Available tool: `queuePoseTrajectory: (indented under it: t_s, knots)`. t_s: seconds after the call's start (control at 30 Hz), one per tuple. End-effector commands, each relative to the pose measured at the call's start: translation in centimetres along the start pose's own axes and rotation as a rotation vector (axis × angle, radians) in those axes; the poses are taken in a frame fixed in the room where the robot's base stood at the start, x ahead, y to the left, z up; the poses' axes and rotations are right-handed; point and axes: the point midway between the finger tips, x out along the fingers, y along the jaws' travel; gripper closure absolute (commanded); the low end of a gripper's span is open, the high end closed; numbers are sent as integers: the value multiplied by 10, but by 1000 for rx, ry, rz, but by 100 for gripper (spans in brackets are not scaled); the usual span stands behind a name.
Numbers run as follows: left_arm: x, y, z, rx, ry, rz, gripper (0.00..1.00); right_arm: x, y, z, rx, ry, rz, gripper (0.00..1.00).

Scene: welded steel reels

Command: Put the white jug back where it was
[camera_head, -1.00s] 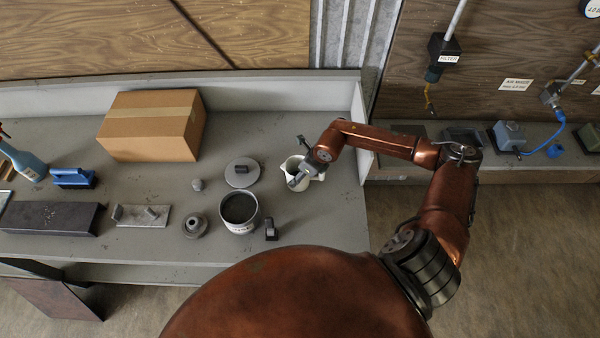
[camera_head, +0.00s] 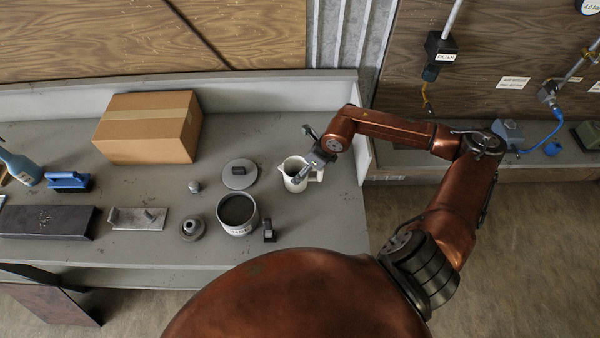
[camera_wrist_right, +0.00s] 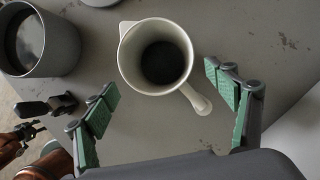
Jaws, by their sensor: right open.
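The white jug (camera_head: 293,176) stands upright on the grey bench, near its right end. In the right wrist view the jug (camera_wrist_right: 128,55) shows its open top, dark inside, with its handle pointing to the lower right. My right gripper (camera_head: 308,172) is over the jug's right side in the head view. In the wrist view my right gripper (camera_wrist_right: 168,95) is open, its green-padded fingers wide apart; the jug lies beyond the fingertips, not between the pads, and seems untouched. My left gripper is not in view.
A grey pot (camera_head: 238,213) with dark contents stands left of the jug, with a round lid (camera_head: 240,174) behind it. A small dark clamp-like item (camera_head: 269,230) is near the pot. A cardboard box (camera_head: 150,127) is farther back. The bench's right side panel (camera_head: 363,150) is close to my arm.

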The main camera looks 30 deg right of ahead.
Motion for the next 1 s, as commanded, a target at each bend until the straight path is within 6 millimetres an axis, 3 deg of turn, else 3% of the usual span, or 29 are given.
queuePoseTrajectory:
  t_s: [0.2,0.33,1.0]
  knots:
    - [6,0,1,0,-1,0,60,-34,-1,-1,0,1,-1,21]
    - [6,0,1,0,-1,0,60,-44,0,-1,0,1,0,21]
    - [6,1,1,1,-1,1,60,-46,0,0,0,1,1,21]
